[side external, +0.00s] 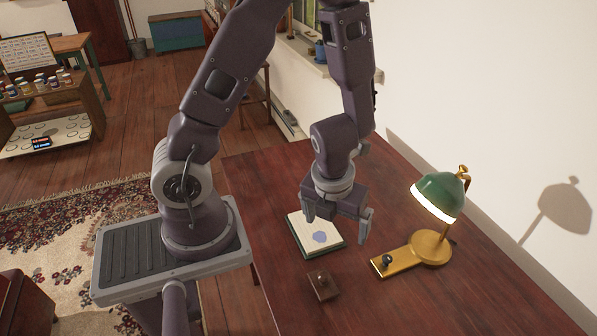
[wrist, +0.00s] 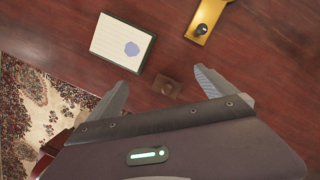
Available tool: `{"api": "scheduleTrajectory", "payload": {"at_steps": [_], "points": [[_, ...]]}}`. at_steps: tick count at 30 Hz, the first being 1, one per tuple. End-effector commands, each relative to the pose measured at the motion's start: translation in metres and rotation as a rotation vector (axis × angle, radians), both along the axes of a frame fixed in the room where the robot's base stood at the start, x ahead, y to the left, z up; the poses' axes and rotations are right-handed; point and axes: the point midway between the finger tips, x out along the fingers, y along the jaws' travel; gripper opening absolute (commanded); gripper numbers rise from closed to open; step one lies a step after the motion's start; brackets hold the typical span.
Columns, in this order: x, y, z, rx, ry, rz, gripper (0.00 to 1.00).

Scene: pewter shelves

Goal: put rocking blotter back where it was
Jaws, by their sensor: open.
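The rocking blotter (side external: 323,285), a small dark brown block with a knob on top, stands on the red-brown desk near its front edge. My gripper (side external: 336,229) is open and empty, above the desk over the pad's right side. Its two spread fingers show in the wrist view (wrist: 161,78).
A brass desk lamp with a green shade (side external: 440,193) stands to the right; its brass base (side external: 428,248) carries a small dark knob. A white wall (side external: 480,90) runs behind the desk. The desk between blotter and lamp is bare.

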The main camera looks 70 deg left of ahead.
Motion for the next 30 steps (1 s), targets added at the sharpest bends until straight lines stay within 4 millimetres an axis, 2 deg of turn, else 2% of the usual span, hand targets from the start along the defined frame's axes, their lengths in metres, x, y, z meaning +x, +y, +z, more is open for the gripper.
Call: {"api": "scheduleTrajectory", "payload": {"at_steps": [1, 3, 5, 6, 9, 12, 15, 18, 30], "points": [[0.011, 0.014, 0.035, 0.007, -0.119, 0.233, 0.96], [0.010, 0.033, 0.082, -0.024, -0.271, 0.616, 0.96], [-0.001, 0.043, 0.119, -0.096, -0.383, 0.958, 0.96], [-0.014, 0.046, 0.141, -0.168, -0.442, 1.186, 0.96], [-0.050, 0.036, 0.182, -0.409, -0.501, 1.701, 0.96], [-0.080, 0.014, 0.207, -0.648, -0.442, 2.064, 0.96], [-0.098, -0.006, 0.221, -0.809, -0.348, 2.260, 0.96], [-0.105, -0.015, 0.227, -0.874, -0.293, 2.336, 0.96], [-0.106, -0.016, 0.228, -0.878, -0.287, 2.341, 0.96]]}}
